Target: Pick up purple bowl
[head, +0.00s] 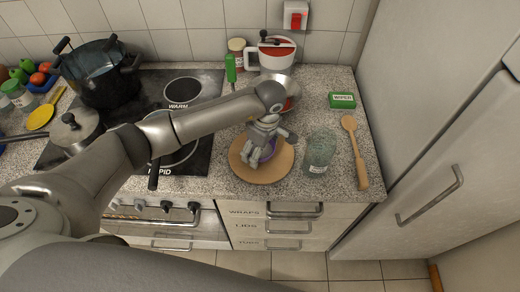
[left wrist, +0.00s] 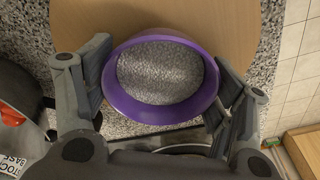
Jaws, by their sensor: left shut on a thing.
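The purple bowl (left wrist: 116,98) fills the middle of the left wrist view, between the two fingers of my left gripper (left wrist: 158,88). The fingers press against its opposite sides. A grey speckled surface shows inside its purple rim. In the head view my left gripper (head: 258,150) is over the round wooden board (head: 245,174) and hides most of the bowl (head: 268,152). Whether the bowl touches the board or is just above it, I cannot tell. My right gripper is in neither view.
A glass jar (head: 319,152) and a wooden spoon (head: 356,150) stand or lie right of the board. A green box (head: 342,100) is behind them. The stove holds a large dark pot (head: 102,78) and a lidded pan (head: 74,130).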

